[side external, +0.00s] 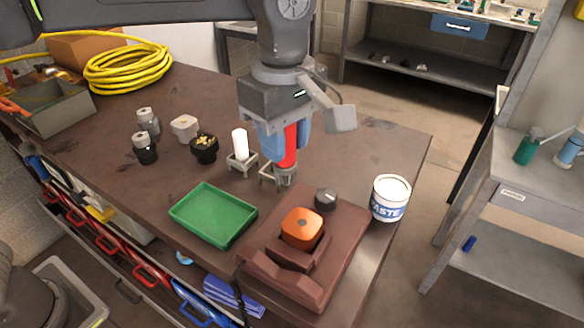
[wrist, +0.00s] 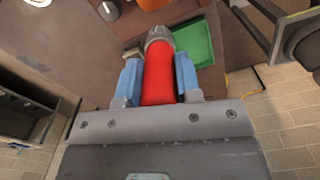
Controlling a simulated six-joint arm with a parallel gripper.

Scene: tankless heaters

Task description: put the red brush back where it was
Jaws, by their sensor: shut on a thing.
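The red brush (side external: 290,147) is held upright, grey end down, between the blue fingers of my gripper (side external: 287,143). In the wrist view, my gripper (wrist: 157,68) is shut on the red handle (wrist: 158,82), and the grey end (wrist: 158,36) points away from the camera. A small pale holder (side external: 266,175) stands on the bench at the brush's lower end. The grey end overlaps its right side; I cannot tell whether it is inside. A similar holder (side external: 242,166) to the left carries a white-handled piece (side external: 240,143).
A green tray (side external: 212,215) lies in front. A brown block with an orange-topped part (side external: 302,228) and a dark knob (side external: 326,199) is front right, beside a paste tub (side external: 390,198). Several small fittings (side external: 185,128) stand left. A yellow hose coil (side external: 128,66) lies at back left.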

